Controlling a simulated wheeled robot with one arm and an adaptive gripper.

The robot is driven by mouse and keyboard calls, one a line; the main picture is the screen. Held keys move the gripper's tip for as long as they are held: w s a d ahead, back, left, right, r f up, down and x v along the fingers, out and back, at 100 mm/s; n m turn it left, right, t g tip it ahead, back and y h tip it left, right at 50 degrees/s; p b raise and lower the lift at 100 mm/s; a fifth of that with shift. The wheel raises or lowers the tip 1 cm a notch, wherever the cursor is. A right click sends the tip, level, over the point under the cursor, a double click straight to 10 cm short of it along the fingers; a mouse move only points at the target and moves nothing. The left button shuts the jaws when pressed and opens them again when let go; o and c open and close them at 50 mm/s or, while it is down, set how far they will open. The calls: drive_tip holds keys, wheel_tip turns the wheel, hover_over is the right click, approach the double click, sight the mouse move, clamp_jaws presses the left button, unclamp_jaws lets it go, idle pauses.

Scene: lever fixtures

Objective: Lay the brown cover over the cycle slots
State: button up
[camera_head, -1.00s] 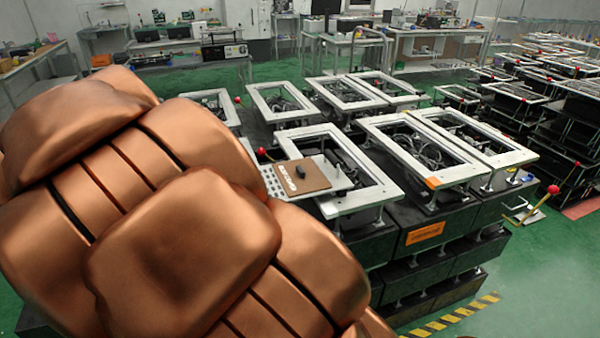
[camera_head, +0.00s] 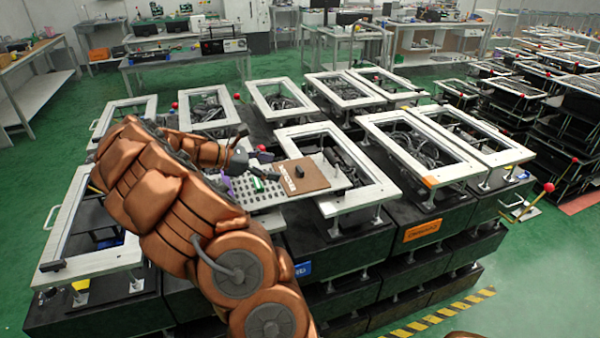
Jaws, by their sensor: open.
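The brown cover (camera_head: 302,177) is a flat brown board with a black knob and white lettering. It lies on the right part of a light panel. The cycle slots appear to be the rows of dark holes in the pale plate (camera_head: 268,197) left of the cover, partly hidden by my arm and gripper. A small green part and a purple part show on or by this plate. My gripper (camera_head: 243,161), dark and small in view, is open over the plate's far left, apart from the cover. Its exact finger positions are hard to make out.
White rectangular frames on dark blocks surround the panel, such as one on the right (camera_head: 412,150) and one on the left (camera_head: 80,262). Red-balled levers stick up, one at the far right (camera_head: 548,187). Green floor (camera_head: 540,290) is clear at front right.

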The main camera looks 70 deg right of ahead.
sight(297, 168)
drive_tip(key=d+f, duration=0.1)
drive_tip(key=d+n, duration=0.1)
drive_tip(key=shift+w+d+f, duration=0.1)
drive_tip(key=shift+d+f, duration=0.25)
drive_tip(key=shift+d, duration=0.05)
drive_tip(key=shift+g+h, duration=0.3)
drive_tip(key=shift+p+x, duration=1.6)
drive_tip(key=shift+x, duration=1.95)
drive_tip(key=shift+s+d+f, duration=0.15)
drive_tip(key=shift+s+d, duration=0.05)
drive_tip(key=shift+s, duration=0.1)
drive_tip(key=shift+c, duration=0.2)
drive_tip(key=c, duration=1.3)
